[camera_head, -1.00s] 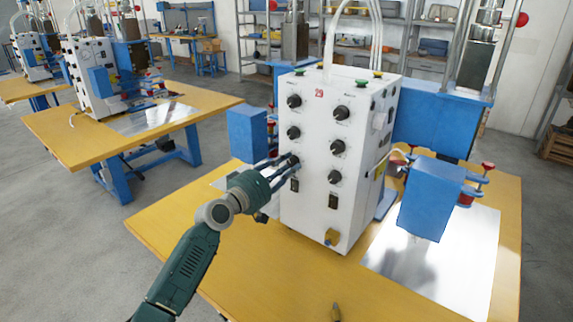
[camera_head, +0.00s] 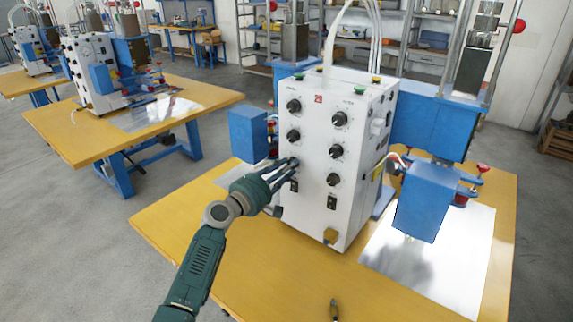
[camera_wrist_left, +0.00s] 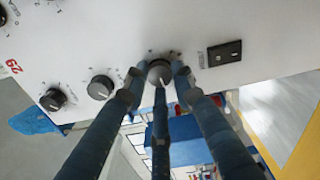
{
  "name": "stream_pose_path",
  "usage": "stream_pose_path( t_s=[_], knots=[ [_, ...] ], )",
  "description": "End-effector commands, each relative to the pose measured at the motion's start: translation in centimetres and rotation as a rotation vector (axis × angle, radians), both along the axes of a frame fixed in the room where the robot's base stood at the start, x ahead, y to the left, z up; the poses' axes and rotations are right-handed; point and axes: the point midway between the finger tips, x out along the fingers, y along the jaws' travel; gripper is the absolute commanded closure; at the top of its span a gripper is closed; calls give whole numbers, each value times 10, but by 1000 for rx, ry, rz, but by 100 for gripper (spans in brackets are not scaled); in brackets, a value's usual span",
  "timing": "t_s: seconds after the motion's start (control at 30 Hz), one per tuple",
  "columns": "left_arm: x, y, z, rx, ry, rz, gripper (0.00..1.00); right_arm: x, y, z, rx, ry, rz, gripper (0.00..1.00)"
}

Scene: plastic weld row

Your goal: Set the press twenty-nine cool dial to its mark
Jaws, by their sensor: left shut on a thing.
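The press marked 29 is a white control box (camera_head: 312,210) on a yellow table, with two columns of black dials on its front. My left gripper (camera_head: 290,165) reaches the lowest dial of the left column. In the left wrist view its fingers (camera_wrist_left: 160,80) are closed around that black dial (camera_wrist_left: 159,72), whose white pointer line shows between them. The dial's label and mark are too small or covered to read. The other left-column dials (camera_wrist_left: 100,87) and (camera_wrist_left: 53,99) stand free. My right gripper is not in view.
A black switch (camera_wrist_left: 225,53) sits beside the held dial. A blue block (camera_head: 248,133) stands left of the box, and blue press parts (camera_head: 425,200) stand at its right over a shiny plate (camera_head: 465,265). A small tool (camera_head: 334,309) lies at the table's front.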

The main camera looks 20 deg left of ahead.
Motion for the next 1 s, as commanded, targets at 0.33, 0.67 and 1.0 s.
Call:
stream_pose_path(
  t_s=[0.33, 0.67, 1.0],
  knots=[
    [0, 0, 2, -308, 112, 2, 100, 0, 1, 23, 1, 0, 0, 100],
    [0, 0, 1, -539, 197, 2, 100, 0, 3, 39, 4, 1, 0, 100],
    [0, 0, 0, -658, 240, 1, 100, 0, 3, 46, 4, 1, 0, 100]
  ],
)
